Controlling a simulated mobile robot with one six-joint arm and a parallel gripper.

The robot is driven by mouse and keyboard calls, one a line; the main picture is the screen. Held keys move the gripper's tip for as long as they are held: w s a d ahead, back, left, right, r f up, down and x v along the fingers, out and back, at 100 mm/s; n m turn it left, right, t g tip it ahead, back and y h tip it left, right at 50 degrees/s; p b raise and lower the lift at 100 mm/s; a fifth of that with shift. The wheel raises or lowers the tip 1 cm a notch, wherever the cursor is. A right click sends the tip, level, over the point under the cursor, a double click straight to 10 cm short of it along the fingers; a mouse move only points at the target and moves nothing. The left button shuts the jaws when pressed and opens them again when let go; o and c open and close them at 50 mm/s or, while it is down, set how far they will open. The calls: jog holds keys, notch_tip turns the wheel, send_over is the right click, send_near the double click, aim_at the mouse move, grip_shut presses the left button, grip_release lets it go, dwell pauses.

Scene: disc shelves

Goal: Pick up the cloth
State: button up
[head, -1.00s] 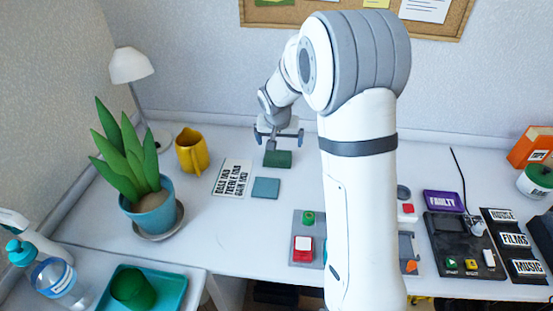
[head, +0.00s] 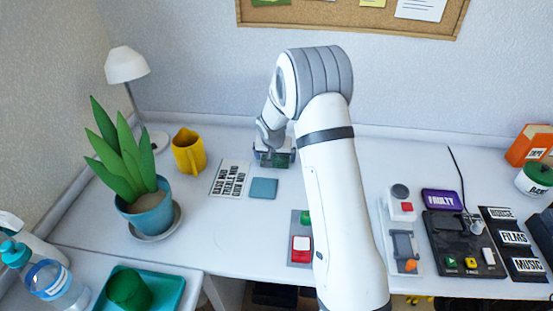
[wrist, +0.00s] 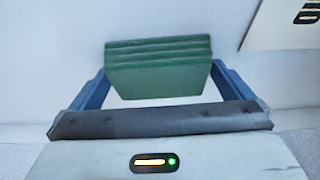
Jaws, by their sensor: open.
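The cloth looks like a dark green folded, layered bundle (wrist: 158,68) on the white desk towards the back wall. In the head view, a little of its green (head: 271,161) shows beneath my wrist. My gripper (wrist: 160,82) is open, with one blue finger on each side of the cloth. A narrow gap seems to show at each side, but I cannot tell whether either finger touches it. My arm hides part of this spot in the head view.
A flat blue-grey square (head: 263,188) and a lettered card (head: 231,178) lie just in front and to the left. A yellow mug (head: 189,152) and a potted plant (head: 150,208) stand further left. A panel with a red button (head: 301,250) is nearer the front.

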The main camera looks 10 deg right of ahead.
jog(key=shift+c, duration=0.3)
jog(key=c, duration=0.7)
jog(key=shift+r, duration=0.15)
notch_tip(320, 180, up, 10)
jog(key=shift+f, duration=0.1)
